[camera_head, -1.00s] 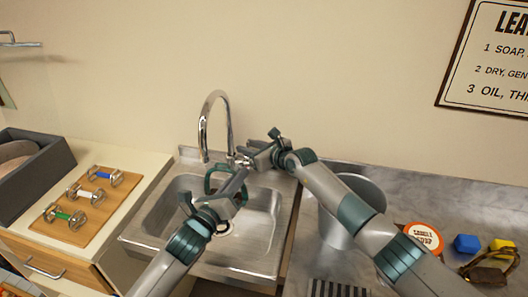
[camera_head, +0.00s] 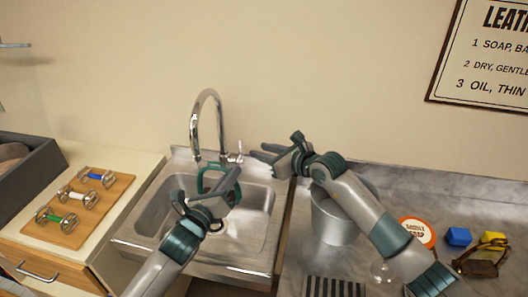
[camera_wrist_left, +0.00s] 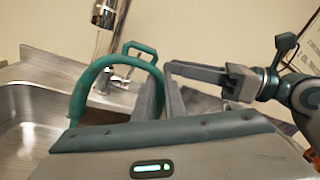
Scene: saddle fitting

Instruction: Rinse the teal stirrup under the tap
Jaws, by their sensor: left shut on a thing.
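The teal stirrup (camera_head: 204,176) is in my left gripper (camera_head: 214,188), which is shut on it and holds it upright over the sink, just below the tap's spout. In the left wrist view the stirrup (camera_wrist_left: 84,85) is an arch with a small loop on top. The chrome tap (camera_head: 195,130) curves over the sink (camera_head: 262,235); its spout (camera_wrist_left: 105,14) shows in the wrist view, with a faint thin streak below that may be water. My right gripper (camera_head: 257,153) is open and empty, just right of the tap's handle (camera_head: 238,154), apart from it.
Left of the sink, a wooden board (camera_head: 45,232) bears metal bits with blue, white and green middles. A metal bucket (camera_head: 333,222) stands right of the sink behind my right arm. Saddle soap (camera_head: 418,231), a blue block (camera_head: 459,236) and a striped cloth (camera_head: 335,287) are at the right.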

